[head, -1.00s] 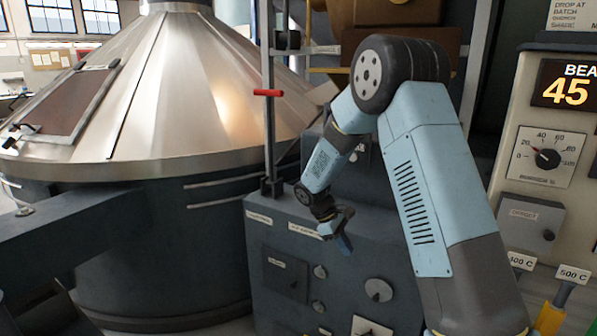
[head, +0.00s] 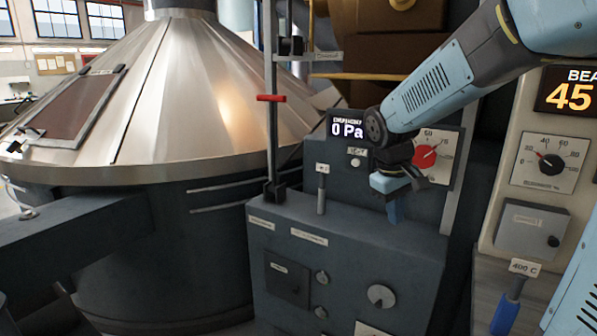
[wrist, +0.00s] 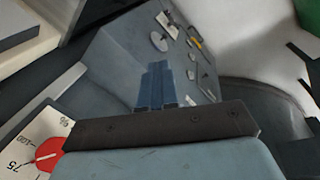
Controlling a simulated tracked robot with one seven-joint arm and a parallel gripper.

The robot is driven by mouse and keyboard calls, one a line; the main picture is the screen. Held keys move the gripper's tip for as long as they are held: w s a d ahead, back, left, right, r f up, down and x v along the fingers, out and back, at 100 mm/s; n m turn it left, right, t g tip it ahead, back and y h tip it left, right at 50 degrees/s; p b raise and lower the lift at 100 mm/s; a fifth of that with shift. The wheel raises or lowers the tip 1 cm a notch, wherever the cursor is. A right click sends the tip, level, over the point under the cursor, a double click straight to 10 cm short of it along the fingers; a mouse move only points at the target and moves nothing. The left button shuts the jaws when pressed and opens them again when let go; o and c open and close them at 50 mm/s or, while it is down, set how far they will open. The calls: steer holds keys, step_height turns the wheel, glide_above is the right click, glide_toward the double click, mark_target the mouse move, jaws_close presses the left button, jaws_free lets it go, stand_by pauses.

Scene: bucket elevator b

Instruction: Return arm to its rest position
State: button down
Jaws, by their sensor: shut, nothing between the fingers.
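My gripper (head: 393,208) points down above the right part of the grey console's top (head: 345,212) in the head view. Its blue fingers are together and hold nothing. In the wrist view the shut fingers (wrist: 156,86) show in the middle, with the console (wrist: 130,50) beyond them. My arm comes in from the upper right of the head view. Whether the fingertips touch the console top cannot be told.
A display reading 0 Pa (head: 347,130) and a red-knobbed dial (head: 425,157) stand behind my gripper. A small lever (head: 321,192) and a post with a red handle (head: 270,98) are to its left. A big metal cone (head: 170,90) fills the left. A gauge panel (head: 545,160) stands right.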

steer(key=s+d+r+m+t+y, duration=0.1)
steer(key=s+r+m+t, duration=0.1)
steer(key=s, duration=0.6)
steer(key=s+d+r+m+t+y, duration=0.1)
steer(key=s+r+m+t, duration=0.1)
steer(key=s, duration=0.7)
steer(key=shift+r+m, duration=0.5)
steer(key=shift+r, duration=0.45)
steer(key=shift+d, duration=0.1)
